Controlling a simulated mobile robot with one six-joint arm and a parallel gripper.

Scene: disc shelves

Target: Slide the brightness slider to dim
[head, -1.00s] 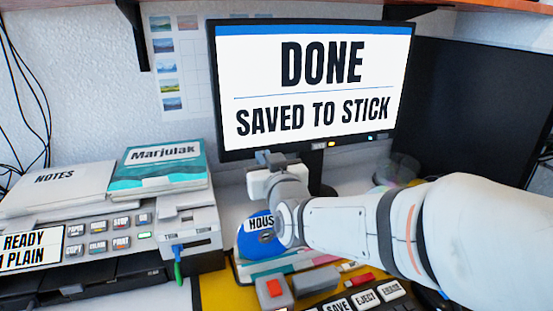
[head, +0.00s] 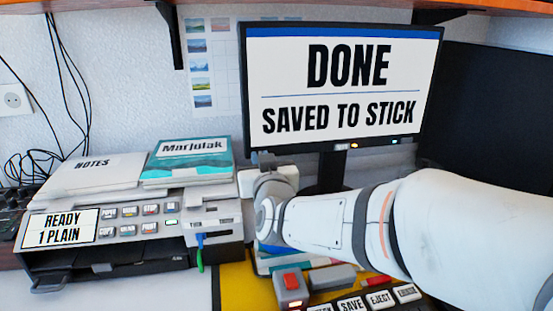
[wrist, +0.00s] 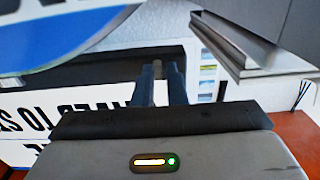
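I cannot make out a labelled brightness slider in either view. The monitor (head: 345,90) reads "DONE SAVED TO STICK", with a small yellow light and a blue light on its lower bezel. My gripper shows in the wrist view (wrist: 160,75), its two dark fingers close together with a narrow gap and nothing clearly held. They overlap the monitor's dark lower bezel (wrist: 100,70), whose screen text appears upside down; contact cannot be told. In the head view my arm crosses from the right, and its wrist is below the monitor. The fingers are hidden there.
A printer (head: 130,228) stands left, with notes (head: 92,175) and a teal book (head: 188,160) on top. A box with a red button (head: 291,285) and a key panel with SAVE and EJECT (head: 365,300) are in front. A dark screen (head: 480,110) stands right.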

